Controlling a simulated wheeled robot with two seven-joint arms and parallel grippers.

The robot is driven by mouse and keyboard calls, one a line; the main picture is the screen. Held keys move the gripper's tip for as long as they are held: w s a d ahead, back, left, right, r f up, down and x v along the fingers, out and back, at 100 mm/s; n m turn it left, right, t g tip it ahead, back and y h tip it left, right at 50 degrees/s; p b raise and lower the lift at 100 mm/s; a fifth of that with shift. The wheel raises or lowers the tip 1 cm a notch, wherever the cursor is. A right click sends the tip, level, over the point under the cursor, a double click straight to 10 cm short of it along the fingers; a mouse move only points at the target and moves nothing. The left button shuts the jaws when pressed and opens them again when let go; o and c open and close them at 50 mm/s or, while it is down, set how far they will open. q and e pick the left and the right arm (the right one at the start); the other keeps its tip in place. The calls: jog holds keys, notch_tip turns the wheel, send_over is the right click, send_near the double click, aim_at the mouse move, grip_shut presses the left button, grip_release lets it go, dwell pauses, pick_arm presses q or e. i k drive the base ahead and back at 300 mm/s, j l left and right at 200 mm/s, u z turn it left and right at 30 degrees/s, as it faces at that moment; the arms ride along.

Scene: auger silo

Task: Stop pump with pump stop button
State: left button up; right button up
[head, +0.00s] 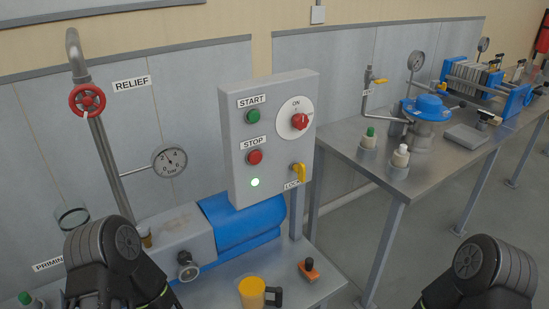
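The grey control box (270,138) stands upright in the middle of the head view, above the blue pump housing (240,224). The red stop button (255,157) sits under a STOP label on its front, below the green start button (253,116). A green-white lamp (255,183) glows below the stop button. A red rotary switch (299,121) and a yellow lock lever (299,172) are on the right side of the box front. My left and right arms show at the bottom left and bottom right corners, away from the box. Neither gripper's fingertips can be made out.
A red relief valve wheel (87,100) and a pressure gauge (170,161) are left of the box. A yellow mug (252,292) and an orange-black object (309,270) stand on the bench in front. A second metal bench (350,150) with equipment extends right.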

aim_at(255, 157)
jog(key=i+l+u, duration=0.15)
jog(key=l, duration=0.6)
jog(key=i+l+u, duration=0.15)
jog(key=l, duration=0.6)
jog(key=i+l+u, duration=0.15)
jog(key=l, duration=0.6)
jog(key=l+u, duration=0.15)
jog(key=l, duration=0.6)
jog(key=i, duration=0.05)
